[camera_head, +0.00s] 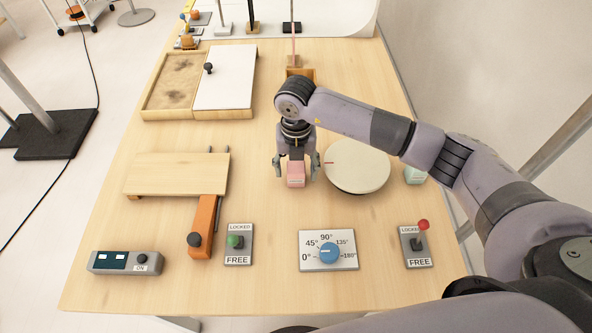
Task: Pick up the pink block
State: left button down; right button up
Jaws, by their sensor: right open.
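The pink block (296,175) stands on the wooden table near its middle, just left of a round cream disc (356,167). My right gripper (297,170) points down over the pink block. Its two fingers are spread, one on the left and one on the right side of the block. I cannot tell whether either finger touches it. The upper part of the block is partly hidden by the gripper. My left gripper is not in view.
A mint block (415,175) sits right of the disc. A dial panel (328,250), two lever switches (239,243) (416,246) and a grey display box (125,262) line the front. A raised wooden board (177,173) is left; a white-lidded box (225,77) is behind.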

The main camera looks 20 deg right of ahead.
jog(key=shift+f, duration=0.1)
jog(key=shift+c, duration=0.2)
jog(key=c, duration=1.3)
